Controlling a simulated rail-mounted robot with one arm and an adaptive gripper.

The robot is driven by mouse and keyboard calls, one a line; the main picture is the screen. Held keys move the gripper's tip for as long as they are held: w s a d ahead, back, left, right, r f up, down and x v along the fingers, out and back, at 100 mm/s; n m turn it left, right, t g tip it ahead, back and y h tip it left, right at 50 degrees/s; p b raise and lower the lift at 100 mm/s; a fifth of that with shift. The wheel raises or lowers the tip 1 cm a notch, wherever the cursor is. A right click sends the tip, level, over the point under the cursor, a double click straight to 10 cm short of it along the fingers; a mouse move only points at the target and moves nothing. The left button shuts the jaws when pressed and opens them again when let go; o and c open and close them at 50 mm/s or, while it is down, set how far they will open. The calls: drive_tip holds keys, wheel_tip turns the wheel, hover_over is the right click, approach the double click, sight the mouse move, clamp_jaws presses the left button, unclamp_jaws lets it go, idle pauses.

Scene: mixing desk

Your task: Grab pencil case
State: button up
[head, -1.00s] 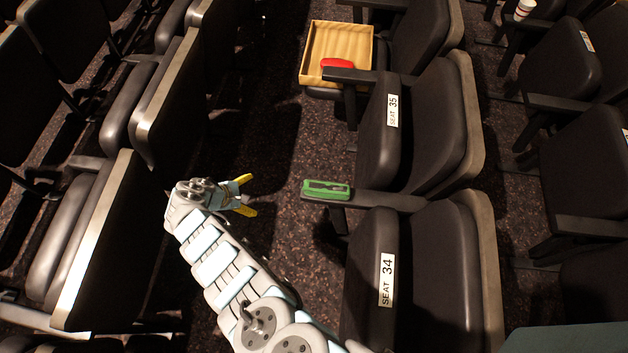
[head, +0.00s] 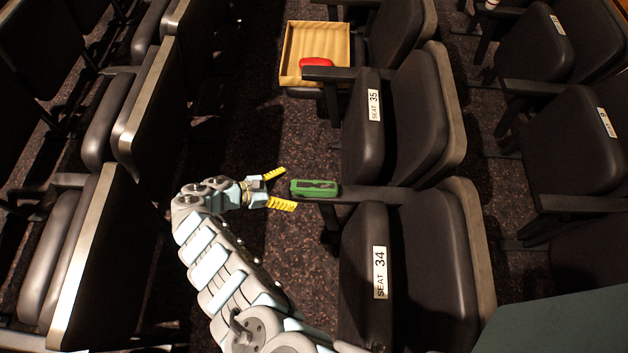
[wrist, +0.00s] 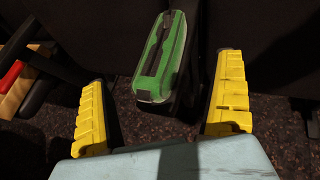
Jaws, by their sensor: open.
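My gripper (head: 282,189) is open and empty, with yellow fingers spread just left of the case in the head view. In the wrist view the two yellow fingers (wrist: 162,105) stand wide apart. The near end of the case lies close to the fingertips; I cannot tell whether it is between them.
Dark seats stand on both sides. The carpeted aisle (head: 235,130) between the rows is clear.

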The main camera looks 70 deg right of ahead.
sight(308, 187)
drive_tip(key=shift+b+x, duration=0.6)
drive_tip(key=shift+x, duration=3.95)
drive_tip(key=shift+w+r, duration=0.1)
drive_tip(key=shift+c, duration=0.8)
drive_tip(key=c, duration=1.5)
